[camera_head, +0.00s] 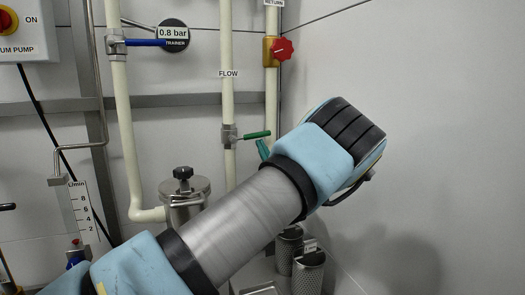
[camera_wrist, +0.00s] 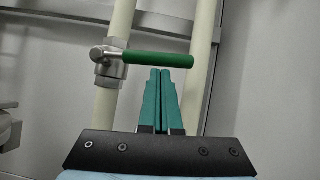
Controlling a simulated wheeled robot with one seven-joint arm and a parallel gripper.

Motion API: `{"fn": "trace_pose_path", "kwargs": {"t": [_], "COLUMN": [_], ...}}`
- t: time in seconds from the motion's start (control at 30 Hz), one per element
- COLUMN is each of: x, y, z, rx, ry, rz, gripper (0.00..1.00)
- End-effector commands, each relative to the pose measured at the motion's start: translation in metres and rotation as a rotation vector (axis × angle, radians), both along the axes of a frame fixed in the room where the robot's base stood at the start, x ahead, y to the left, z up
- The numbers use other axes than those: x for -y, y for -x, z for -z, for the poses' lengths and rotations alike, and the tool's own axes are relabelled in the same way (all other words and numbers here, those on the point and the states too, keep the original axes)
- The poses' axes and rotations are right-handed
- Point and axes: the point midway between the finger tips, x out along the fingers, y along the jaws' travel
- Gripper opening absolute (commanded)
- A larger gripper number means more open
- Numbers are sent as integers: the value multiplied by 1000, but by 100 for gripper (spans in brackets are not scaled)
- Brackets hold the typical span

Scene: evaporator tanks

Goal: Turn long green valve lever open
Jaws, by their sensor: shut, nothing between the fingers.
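The green valve lever (camera_head: 257,135) sits on a metal valve body (camera_head: 229,135) on the cream pipe marked FLOW. It points right, across the pipe. In the wrist view the green lever (camera_wrist: 158,59) extends right from its valve (camera_wrist: 109,63), roughly level. My gripper (camera_wrist: 163,72) has green fingers that are shut with nothing between them. Their tips are just below the lever in the wrist view; I cannot tell whether they touch it. In the head view my gripper (camera_head: 263,150) shows only as a green fingertip just below the lever's right end, mostly hidden behind my arm.
A blue lever (camera_head: 146,42) is on the pipe at left, near the 0.8 bar gauge (camera_head: 173,35). A red knob (camera_head: 282,48) is on the RETURN pipe (camera_head: 272,100). A steel vessel (camera_head: 185,190) stands left below. Perforated cylinders (camera_head: 308,270) stand below. The right wall is bare.

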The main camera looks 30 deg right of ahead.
Motion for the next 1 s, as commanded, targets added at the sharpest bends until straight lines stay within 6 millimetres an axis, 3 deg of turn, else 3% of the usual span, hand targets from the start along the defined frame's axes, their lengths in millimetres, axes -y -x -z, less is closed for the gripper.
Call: {"fn": "trace_pose_path", "kwargs": {"t": [1.0], "x": [4], "y": [1], "z": [-18], "rx": [-20], "ry": [196], "rz": [0], "gripper": [0]}}
